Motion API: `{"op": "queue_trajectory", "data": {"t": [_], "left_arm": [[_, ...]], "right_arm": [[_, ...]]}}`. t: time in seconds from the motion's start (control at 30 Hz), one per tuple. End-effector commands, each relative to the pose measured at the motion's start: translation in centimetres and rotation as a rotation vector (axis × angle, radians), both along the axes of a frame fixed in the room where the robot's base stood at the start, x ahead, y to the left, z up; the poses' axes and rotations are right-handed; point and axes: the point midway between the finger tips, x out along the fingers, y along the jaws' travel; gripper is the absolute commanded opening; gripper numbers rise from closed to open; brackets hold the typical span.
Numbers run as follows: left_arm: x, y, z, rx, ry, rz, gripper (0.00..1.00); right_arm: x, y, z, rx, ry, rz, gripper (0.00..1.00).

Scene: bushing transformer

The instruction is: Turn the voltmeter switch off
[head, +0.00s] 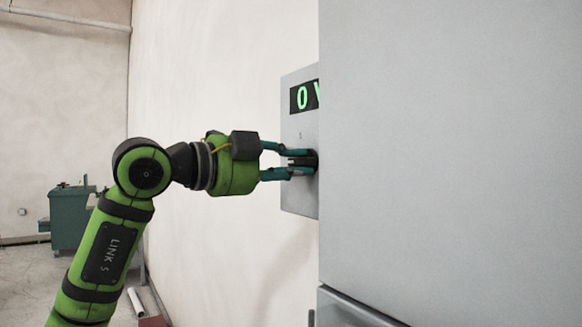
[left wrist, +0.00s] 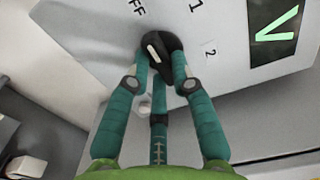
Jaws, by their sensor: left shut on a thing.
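The voltmeter (head: 299,128) is a light grey box on the wall, partly hidden behind a large grey cabinet. Its black display (head: 304,96) shows a green "0" and part of a "V" in the head view. The black rotary switch (left wrist: 160,52) sits on the panel, with the marks "OFF", "1" and "2" around it in the left wrist view. Its white pointer line is tilted; I cannot tell for certain which mark it points to. My left gripper (head: 288,162) is shut on the switch, with a teal finger on each side. My right gripper is not in view.
The large grey cabinet (head: 450,150) fills the right side of the head view, close beside the voltmeter. A pale wall (head: 220,60) is behind my left arm. A green machine (head: 68,217) stands far off at the left.

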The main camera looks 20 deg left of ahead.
Motion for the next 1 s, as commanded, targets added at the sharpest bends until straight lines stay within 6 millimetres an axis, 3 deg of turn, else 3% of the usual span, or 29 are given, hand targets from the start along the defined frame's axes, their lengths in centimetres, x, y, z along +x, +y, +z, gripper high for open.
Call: {"op": "queue_trajectory", "data": {"t": [0.37,0.4,0.43,0.47,0.83,1.0], "left_arm": [[0.0,0.1,0.2,-0.009,0.001,0.002,0.00],[0.0,0.1,0.2,-0.009,0.001,0.001,0.32],[0.0,0.1,0.2,-0.009,0.001,0.001,0.44],[0.0,0.1,0.2,-0.009,0.001,0.001,0.48],[-0.2,0.3,0.1,-0.006,0.002,0.002,0.48],[-1.9,1.7,0.0,-0.006,0.001,0.005,0.48]], "right_arm": [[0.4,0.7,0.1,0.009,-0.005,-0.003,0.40],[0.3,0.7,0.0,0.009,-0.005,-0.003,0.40],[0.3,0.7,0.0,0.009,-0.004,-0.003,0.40],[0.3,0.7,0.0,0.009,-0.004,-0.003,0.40],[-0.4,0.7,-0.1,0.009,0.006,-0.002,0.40],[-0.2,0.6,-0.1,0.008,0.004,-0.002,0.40]]}}
